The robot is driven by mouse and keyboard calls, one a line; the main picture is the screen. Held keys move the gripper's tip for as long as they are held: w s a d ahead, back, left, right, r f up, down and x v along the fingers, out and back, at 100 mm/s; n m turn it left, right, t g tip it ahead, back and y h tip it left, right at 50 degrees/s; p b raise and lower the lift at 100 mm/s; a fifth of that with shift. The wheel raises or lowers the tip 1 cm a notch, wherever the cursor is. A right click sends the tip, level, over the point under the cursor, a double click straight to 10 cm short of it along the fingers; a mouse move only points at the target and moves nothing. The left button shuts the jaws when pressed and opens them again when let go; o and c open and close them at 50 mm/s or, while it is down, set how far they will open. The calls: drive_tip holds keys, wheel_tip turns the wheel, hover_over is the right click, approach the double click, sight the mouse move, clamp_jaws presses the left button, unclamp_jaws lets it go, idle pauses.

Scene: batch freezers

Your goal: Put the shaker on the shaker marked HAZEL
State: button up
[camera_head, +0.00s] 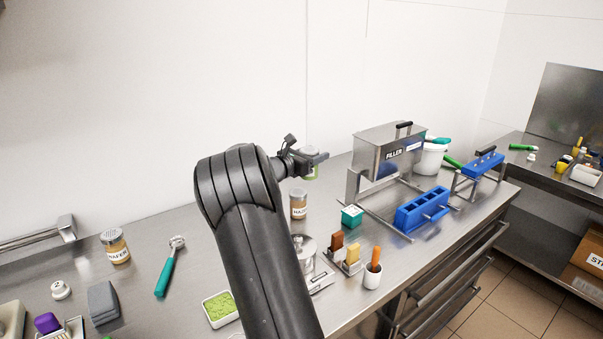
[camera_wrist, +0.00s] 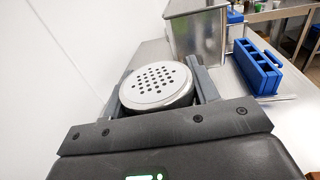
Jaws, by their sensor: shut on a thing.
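My gripper (camera_head: 310,158) is shut on a shaker (camera_head: 313,172) and holds it in the air above the counter. In the wrist view, the held shaker's round metal lid with many holes (camera_wrist: 157,87) faces up between the two fingers. The shaker marked HAZEL (camera_head: 298,204) stands upright on the counter, lower in the picture than my gripper and slightly left. Its label is partly legible. A gap shows between the two shakers; their exact alignment I cannot tell.
A metal FILLER box (camera_head: 388,152) on a stand and a blue mould (camera_head: 422,210) are to the right. A green box (camera_head: 352,216) is near the HAZEL shaker. A WAFER shaker (camera_head: 115,245) stands far left. The white wall (camera_head: 130,100) is behind.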

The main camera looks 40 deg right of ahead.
drive_tip(key=shift+w+a+f, duration=0.3)
drive_tip(key=shift+w+f, duration=0.25)
drive_tip(key=shift+f, duration=0.5)
drive_tip(key=shift+w+a+f, duration=0.35)
drive_tip(key=shift+w+f, duration=0.25)
drive_tip(key=shift+f, duration=0.45)
drive_tip(key=shift+w+a+f, duration=0.3)
drive_tip(key=shift+w+f, duration=0.25)
drive_tip(key=shift+f, duration=0.5)
drive_tip(key=shift+f, duration=0.15)
drive_tip(key=o, duration=1.1)
drive_tip(key=shift+c, duration=0.2)
